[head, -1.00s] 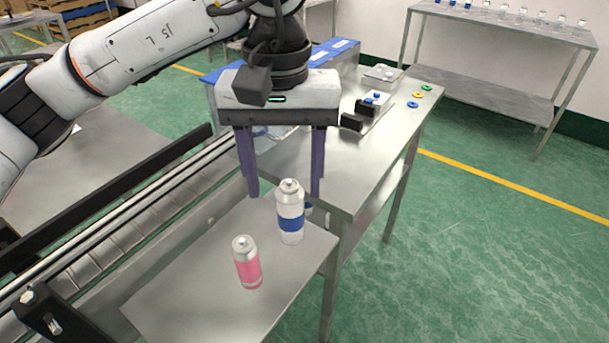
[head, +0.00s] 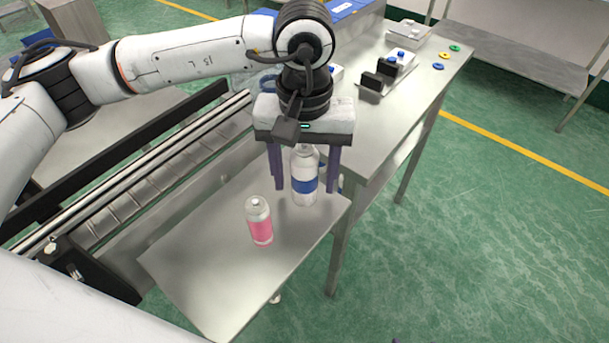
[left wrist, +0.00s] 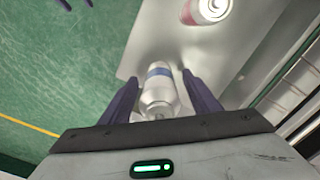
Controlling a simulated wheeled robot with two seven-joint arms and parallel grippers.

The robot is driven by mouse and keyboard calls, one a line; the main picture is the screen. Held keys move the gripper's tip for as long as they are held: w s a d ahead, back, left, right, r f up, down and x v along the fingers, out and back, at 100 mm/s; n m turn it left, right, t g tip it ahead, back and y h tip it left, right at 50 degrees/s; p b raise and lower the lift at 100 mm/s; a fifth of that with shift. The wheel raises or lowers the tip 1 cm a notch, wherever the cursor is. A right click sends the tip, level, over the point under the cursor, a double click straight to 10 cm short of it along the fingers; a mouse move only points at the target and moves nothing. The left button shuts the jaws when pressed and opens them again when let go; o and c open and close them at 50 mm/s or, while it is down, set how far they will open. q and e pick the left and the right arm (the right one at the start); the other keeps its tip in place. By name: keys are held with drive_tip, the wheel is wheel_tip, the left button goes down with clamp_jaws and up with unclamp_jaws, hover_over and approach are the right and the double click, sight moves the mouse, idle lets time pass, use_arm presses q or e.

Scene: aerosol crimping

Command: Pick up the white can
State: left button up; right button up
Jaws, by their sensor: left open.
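A white can with a blue band (head: 305,178) stands upright near the far right corner of the steel side table. It also shows in the left wrist view (left wrist: 158,87). My left gripper (head: 305,190) is open above and around this can, pointing down, with one purple finger on each side. In the left wrist view the can lies between the fingers (left wrist: 160,76), with visible gaps on both sides. Its top is partly hidden by the gripper in the head view. Purple fingertips, apparently of my right gripper (left wrist: 75,4), show at the edge of the left wrist view.
A second can with a pink band (head: 260,222) stands to the left and nearer on the same table (head: 215,270). A conveyor (head: 130,180) runs along the left. A longer steel bench (head: 400,110) with fixtures and coloured rings is behind. The table's front is clear.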

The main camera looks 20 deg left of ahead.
use_arm(q)
drive_tip(key=c, duration=1.1)
